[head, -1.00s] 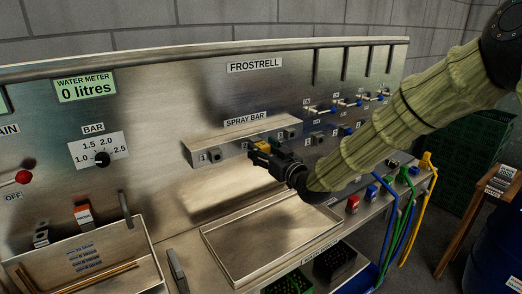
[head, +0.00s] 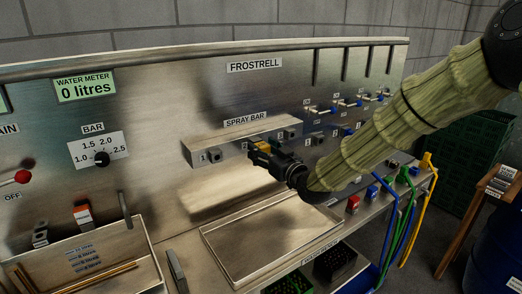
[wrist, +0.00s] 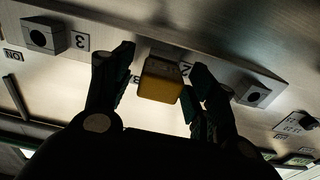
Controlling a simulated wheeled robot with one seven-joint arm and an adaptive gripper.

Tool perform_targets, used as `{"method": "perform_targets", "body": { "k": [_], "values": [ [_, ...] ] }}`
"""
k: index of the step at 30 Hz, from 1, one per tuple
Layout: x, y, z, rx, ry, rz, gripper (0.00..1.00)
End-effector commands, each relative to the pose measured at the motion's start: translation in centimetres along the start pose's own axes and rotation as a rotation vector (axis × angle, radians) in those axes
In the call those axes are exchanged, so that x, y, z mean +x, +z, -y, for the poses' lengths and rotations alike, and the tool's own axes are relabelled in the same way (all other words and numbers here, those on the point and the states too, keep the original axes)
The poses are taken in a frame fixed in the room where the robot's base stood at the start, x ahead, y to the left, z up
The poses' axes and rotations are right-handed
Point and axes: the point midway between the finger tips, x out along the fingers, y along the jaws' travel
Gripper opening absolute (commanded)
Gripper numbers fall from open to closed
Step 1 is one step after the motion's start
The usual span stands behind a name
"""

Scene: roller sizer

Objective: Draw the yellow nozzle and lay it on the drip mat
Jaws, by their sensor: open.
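The yellow nozzle (head: 263,147) sits at the middle socket of the spray bar (head: 222,146) on the steel panel. In the wrist view the yellow nozzle (wrist: 160,80) is a blocky piece between my two dark fingers. My gripper (head: 257,155) is open around it, and in the wrist view my gripper (wrist: 161,70) shows a gap on each side of the nozzle. A shallow rimmed steel surface (head: 268,240) lies on the counter below; I cannot tell for sure whether it is the drip mat.
Square sockets flank the nozzle on the bar, at left (wrist: 42,37) and right (wrist: 255,95). A steel bin with brass rods (head: 125,235) stands at left. Blue, green and yellow hoses (head: 408,225) hang at right. Dark crates sit below the counter.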

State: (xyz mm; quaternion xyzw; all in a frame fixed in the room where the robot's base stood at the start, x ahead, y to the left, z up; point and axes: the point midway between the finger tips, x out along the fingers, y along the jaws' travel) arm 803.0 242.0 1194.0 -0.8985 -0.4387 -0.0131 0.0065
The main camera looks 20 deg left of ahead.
Motion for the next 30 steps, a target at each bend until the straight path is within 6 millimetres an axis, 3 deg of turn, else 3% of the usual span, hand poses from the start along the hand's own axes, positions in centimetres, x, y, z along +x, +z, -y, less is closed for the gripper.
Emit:
{"method": "perform_targets", "body": {
  "k": [19,28,30],
  "values": [
    [0.0,-0.02,0.0,0.0,0.0,0.0,0.55],
    [0.0,0.0,-0.01,0.0,0.0,0.0,0.01],
    [0.0,-0.01,-0.01,0.0,0.0,0.0,0.0]
  ]
}}
